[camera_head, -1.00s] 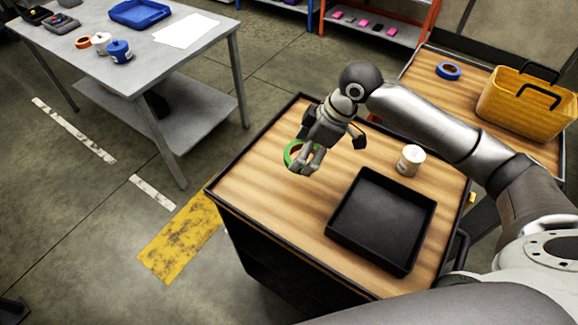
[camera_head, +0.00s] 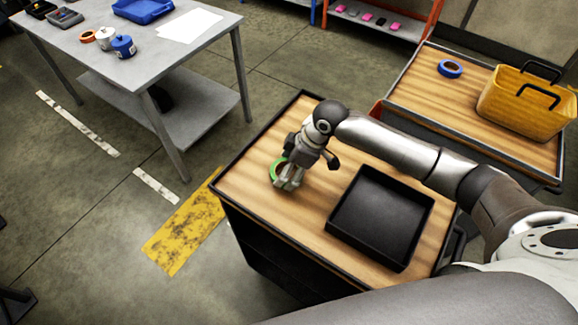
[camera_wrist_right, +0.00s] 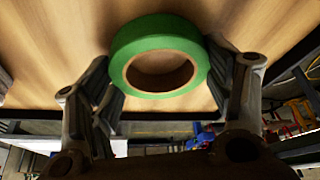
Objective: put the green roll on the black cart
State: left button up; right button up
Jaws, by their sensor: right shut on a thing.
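The green roll (camera_head: 275,171) is a ring of tape above or on the left part of the black cart's (camera_head: 318,215) wooden top. My right gripper (camera_head: 287,183) is at the roll with its fingers pointing down, partly covering it. In the right wrist view the green roll (camera_wrist_right: 158,57) sits between the two fingers, which are shut on it, with the wood grain behind. I cannot tell whether the roll touches the top. My left gripper is not in view.
A black tray (camera_head: 383,218) lies on the cart's right part. A second cart behind holds a blue roll (camera_head: 450,68) and a yellow basket (camera_head: 525,104). A grey table (camera_head: 160,62) with small items stands at the back left. Wood around the gripper is clear.

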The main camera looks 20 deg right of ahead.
jog(key=o, duration=1)
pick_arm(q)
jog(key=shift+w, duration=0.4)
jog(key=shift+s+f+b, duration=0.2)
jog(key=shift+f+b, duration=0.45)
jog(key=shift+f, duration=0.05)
pick_arm(e)
jog(key=v, duration=1.2)
jog(key=shift+r, duration=0.1)
